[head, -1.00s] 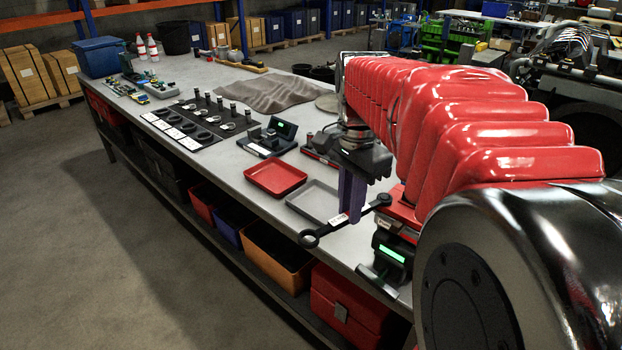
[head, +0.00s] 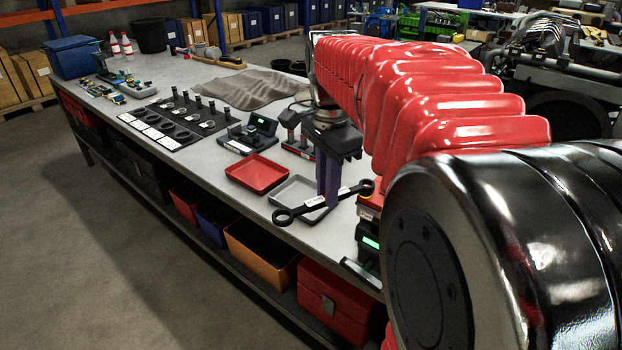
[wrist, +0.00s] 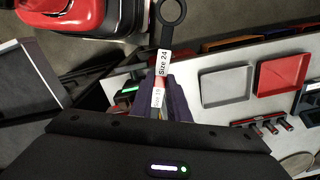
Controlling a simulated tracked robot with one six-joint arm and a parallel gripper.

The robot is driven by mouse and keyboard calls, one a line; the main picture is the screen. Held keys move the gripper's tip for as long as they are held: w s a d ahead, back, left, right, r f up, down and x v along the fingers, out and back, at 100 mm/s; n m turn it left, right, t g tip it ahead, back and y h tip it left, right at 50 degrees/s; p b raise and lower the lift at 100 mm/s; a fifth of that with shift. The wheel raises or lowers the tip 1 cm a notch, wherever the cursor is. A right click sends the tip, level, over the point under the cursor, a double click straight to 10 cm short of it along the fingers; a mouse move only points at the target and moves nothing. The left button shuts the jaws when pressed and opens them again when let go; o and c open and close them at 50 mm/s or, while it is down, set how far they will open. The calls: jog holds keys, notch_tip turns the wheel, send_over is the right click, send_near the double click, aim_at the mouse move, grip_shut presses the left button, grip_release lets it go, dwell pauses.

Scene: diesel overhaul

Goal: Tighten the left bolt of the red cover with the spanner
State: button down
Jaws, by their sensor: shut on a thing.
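My gripper (head: 328,200) is shut on the black spanner (head: 300,212), around the middle of its handle. In the head view the spanner appears above the table's front edge, in front of the grey tray, with its ring end to the lower left and its other end to the upper right. In the wrist view the purple fingers (wrist: 166,108) hold the spanner (wrist: 171,12); its ring points away and a "Size 24" label shows on the handle. I cannot make out the red cover or its left bolt in these views.
The long workbench (head: 215,165) bears a red tray (head: 258,174), a grey tray (head: 290,190), a black mat with parts (head: 150,125) and a grey cloth (head: 240,88). A red toolbox (head: 340,300) stands on its lower shelf. The floor at the left is clear.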

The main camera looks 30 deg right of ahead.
jog(key=shift+s+d+n, duration=0.15)
jog(key=shift+s+n, duration=1.35)
jog(key=shift+n, duration=0.2)
jog(key=shift+s+d+n, duration=0.25)
jog(key=shift+s+n, duration=0.25)
jog(key=shift+n, duration=0.1)
jog(key=shift+s+d+n, duration=0.2)
jog(key=shift+s+n, duration=0.25)
jog(key=shift+n, duration=0.15)
jog(key=shift+s+d+n, duration=0.15)
jog(key=shift+s+n, duration=0.25)
jog(key=shift+n, duration=0.2)
jog(key=s+d+n, duration=0.2)
jog(key=n, duration=0.1)
jog(key=shift+s, duration=0.1)
